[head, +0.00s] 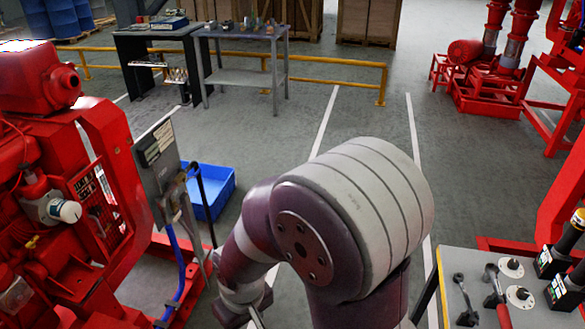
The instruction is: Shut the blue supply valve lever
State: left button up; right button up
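I cannot make out a blue valve lever for certain. A blue hose or pipe (179,262) runs down beside the red engine (48,165), below some grey-brown fittings (178,200) whose detail is too small to tell. One of my arms, purple and white, fills the lower middle and bends down to the left, covering part of the floor behind it. Its far end runs to the bottom edge, and no fingertips can be made out. My other arm is not seen.
A blue bin (216,188) stands on the floor behind the fittings. A control panel (468,272) with small levers and knobs is at right. Grey tables (238,76) and a yellow rail (335,62) stand at the back. Open floor (300,120) lies between.

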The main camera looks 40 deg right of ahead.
aim_at(199, 170)
jog(key=z, duration=0.75)
jog(key=i+z, duration=0.15)
jog(key=i, duration=0.5)
jog(key=i+z, duration=0.1)
jog(key=i, duration=0.55)
jog(key=i+j+z, duration=0.15)
jog(key=i, duration=0.5)
